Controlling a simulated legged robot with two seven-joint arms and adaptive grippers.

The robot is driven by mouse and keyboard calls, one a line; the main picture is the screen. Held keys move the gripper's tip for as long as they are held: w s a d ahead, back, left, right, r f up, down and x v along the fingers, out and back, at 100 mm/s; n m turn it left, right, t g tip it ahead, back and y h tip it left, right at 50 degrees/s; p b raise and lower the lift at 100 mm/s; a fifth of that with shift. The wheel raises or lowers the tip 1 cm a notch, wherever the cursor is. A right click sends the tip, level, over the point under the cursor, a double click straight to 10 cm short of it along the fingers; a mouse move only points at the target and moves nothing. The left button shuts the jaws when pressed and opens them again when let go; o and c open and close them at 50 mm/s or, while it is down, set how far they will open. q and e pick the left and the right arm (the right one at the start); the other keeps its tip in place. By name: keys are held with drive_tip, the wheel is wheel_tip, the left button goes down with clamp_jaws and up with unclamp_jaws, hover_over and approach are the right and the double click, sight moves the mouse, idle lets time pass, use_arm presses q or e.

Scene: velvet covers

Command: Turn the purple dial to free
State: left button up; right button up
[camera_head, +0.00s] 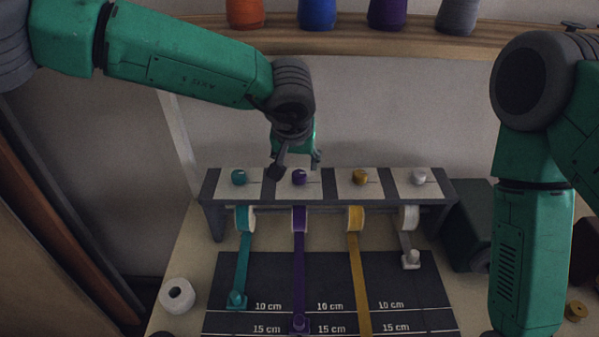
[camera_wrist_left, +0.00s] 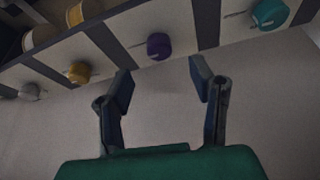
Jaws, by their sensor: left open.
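The purple dial (camera_head: 299,177) sits on a light panel of the dark rack (camera_head: 213,186), between the teal dial (camera_head: 239,177) and the yellow dial (camera_head: 360,177). A white dial (camera_head: 419,176) is at the right end. My left gripper (camera_head: 297,165) is just behind and above the purple dial. In the left wrist view its two fingers (camera_wrist_left: 162,90) are spread and empty, with the purple dial (camera_wrist_left: 159,46) ahead of them, apart from both. Any label by the purple dial is too small to read. My right arm shows at the right, but its gripper is out of view.
Teal, purple (camera_head: 299,262), yellow and white ribbons hang from rolls below the dials onto a dark marked mat (camera_head: 270,275). A white roll (camera_head: 177,296) stands at left. Thread spools (camera_head: 318,12) stand on a shelf (camera_head: 280,36) behind. A dark box (camera_head: 468,232) is right of the rack.

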sight(299, 173)
use_arm(q)
drive_tip(key=x, duration=0.6)
drive_tip(key=shift+w+f, duration=0.1)
drive_tip(key=shift+w, duration=0.1)
drive_tip(key=shift+w+d+f, duration=0.15)
drive_tip(key=shift+d+f, duration=0.1)
drive_tip(key=shift+f, duration=0.3)
drive_tip(key=shift+a, duration=0.15)
drive_tip(key=c, duration=1.1)
